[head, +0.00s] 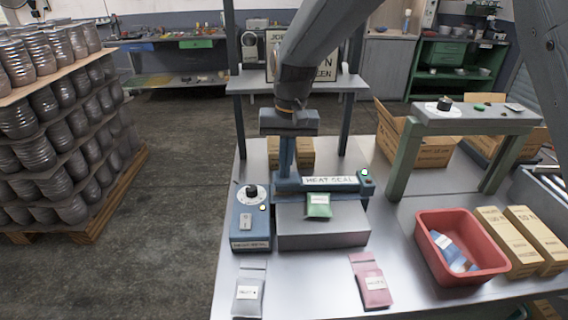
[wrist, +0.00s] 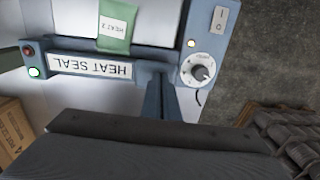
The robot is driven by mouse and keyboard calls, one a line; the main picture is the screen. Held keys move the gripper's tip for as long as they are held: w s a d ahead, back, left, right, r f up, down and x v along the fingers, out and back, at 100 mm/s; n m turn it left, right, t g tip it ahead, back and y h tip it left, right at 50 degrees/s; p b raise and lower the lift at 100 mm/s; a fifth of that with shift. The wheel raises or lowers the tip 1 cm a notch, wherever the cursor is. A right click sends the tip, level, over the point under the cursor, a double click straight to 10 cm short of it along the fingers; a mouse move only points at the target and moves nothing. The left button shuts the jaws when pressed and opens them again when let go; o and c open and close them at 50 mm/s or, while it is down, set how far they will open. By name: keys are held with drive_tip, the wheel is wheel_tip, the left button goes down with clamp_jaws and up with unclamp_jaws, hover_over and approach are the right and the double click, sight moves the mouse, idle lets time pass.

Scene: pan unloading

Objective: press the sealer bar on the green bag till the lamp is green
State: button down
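The heat sealer's blue bar (head: 292,188), labelled HEAT SEAL, lies down across the green bag (head: 318,207) on the grey sealer block (head: 322,234). The bag's labelled part sticks out in front of the bar; its other end is hidden beneath. In the wrist view the bar (wrist: 150,73) and green bag (wrist: 115,32) show upside down. The green lamp (head: 365,172) at the bar's right end is lit; in the wrist view the green lamp (wrist: 34,72) glows beside a dim red one (wrist: 28,50). My gripper (head: 287,174) appears shut, its fingers pointing down at the bar's left part, seemingly touching it.
A blue control box (head: 251,222) with a dial stands left of the block. A white bag (head: 248,296) and pink bag (head: 371,285) lie in front. A red bin (head: 425,244) holds a blue bag. A green-legged stand (head: 403,160) and cartons are at right.

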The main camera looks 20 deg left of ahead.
wheel_tip(320, 180, up, 14)
drive_tip(key=b, duration=0.2)
drive_tip(key=shift+f, duration=0.2)
drive_tip(key=shift+d, duration=0.1)
idle(0.4)
